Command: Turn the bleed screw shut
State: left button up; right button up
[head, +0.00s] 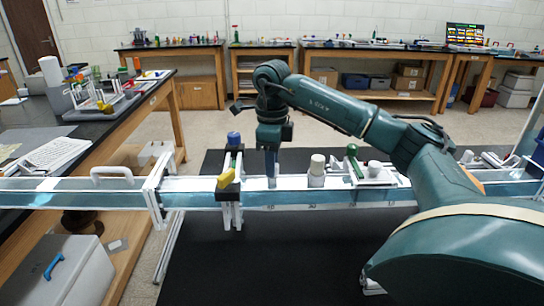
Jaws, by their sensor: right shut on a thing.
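My right gripper (271,181) comes down from above onto the white extrusion frame (290,184), its fingers pointing straight down. It is shut on a small part at the top of the frame, which I take to be the bleed screw; the fingers hide it, so its turn cannot be read. My left gripper is not in view.
Left of the gripper stands a fitting with a blue knob (234,138) and a yellow handle (226,178). To its right are a pale cylinder (317,171) and a green-knobbed lever (352,151). A white handle (112,172) rises from the frame's left part.

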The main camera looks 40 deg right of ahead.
jog(key=shift+m, duration=0.9)
jog(key=shift+m+p, duration=0.3)
jog(key=o, duration=1)
